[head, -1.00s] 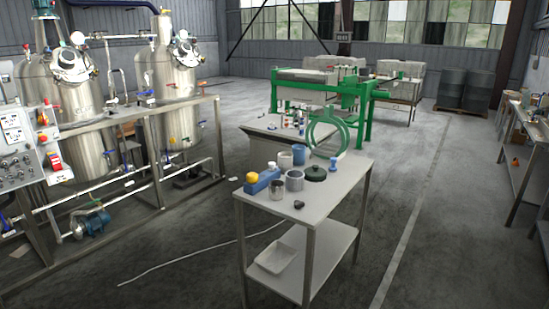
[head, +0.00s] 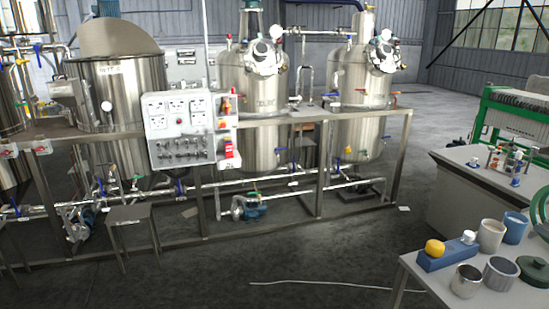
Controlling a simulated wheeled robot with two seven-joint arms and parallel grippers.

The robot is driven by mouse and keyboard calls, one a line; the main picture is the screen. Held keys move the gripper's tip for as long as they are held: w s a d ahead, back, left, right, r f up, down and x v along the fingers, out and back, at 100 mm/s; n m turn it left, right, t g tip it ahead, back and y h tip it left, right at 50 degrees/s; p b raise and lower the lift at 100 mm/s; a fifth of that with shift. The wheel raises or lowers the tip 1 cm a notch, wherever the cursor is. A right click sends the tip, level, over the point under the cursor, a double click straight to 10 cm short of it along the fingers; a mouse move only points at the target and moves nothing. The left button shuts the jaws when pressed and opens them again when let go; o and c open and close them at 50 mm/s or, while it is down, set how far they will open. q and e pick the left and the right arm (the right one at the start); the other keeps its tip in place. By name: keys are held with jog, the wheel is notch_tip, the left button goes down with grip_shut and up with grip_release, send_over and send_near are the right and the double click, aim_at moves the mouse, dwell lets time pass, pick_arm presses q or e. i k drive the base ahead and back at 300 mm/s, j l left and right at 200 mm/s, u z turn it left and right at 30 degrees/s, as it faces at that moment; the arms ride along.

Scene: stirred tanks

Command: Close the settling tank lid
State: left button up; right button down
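An open steel tank (head: 124,95) stands at the left, behind a metal frame. Its lid (head: 115,37) is raised and stands up at the back of the tank's rim. The small lettering on this tank is too small to read surely, so I cannot tell by name whether it is the settling tank. Two closed steel tanks, one in the middle (head: 262,110) and one to its right (head: 360,100), carry round hatches on top. Neither of my grippers shows.
A control panel (head: 190,128) on the frame stands right of the open tank. A blue pump (head: 250,207) and pipes run low along the frame. A table (head: 430,283) with cups and a blue block is at the lower right. The floor (head: 270,265) in front is mostly clear.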

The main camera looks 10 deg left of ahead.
aim_at(96, 37)
jog(key=i+j+u, duration=0.15)
jog(key=i+u, duration=0.55)
jog(key=i, duration=0.2)
jog(key=i+l+u, duration=0.15)
jog(key=i+u, duration=0.2)
jog(key=i, duration=0.15)
jog(key=i+u, duration=0.9)
jog(key=i+l+u, duration=0.25)
jog(key=u, duration=0.2)
jog(key=i+l+u, duration=0.2)
jog(key=u, duration=0.15)
jog(key=i+l+u, duration=0.3)
jog(key=i+l, duration=0.05)
jog(key=i, duration=0.05)
